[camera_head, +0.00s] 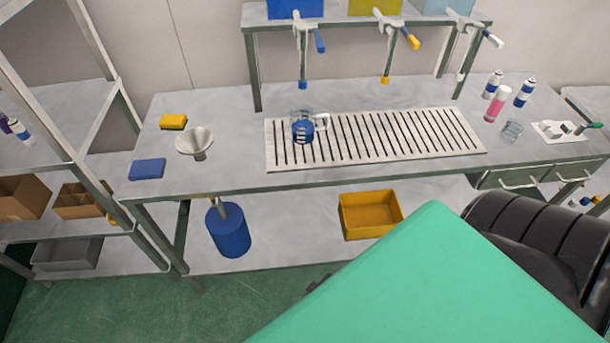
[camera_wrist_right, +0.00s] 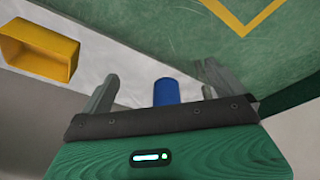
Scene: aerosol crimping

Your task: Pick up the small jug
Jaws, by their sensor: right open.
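The small jug (camera_head: 303,128) looks like a clear jug with blue contents and a handle on its right. It stands upright at the left end of the slatted drip tray (camera_head: 480,151) on the metal bench, in the head view. It is not in the right wrist view. My right gripper (camera_wrist_right: 159,70) is open with nothing between its fingers; that view faces the floor and the area under the bench. A blue canister (camera_wrist_right: 167,92) shows beyond its fingers. My left gripper is in neither view.
Taps hang over the tray from blue (camera_head: 295,9) and yellow tanks. A funnel (camera_head: 195,142), yellow sponge (camera_head: 173,121) and blue pad (camera_head: 147,169) lie left. A glass (camera_head: 512,131) and several cans stand right. A yellow bin (camera_head: 370,214) and the blue canister (camera_head: 228,232) sit below.

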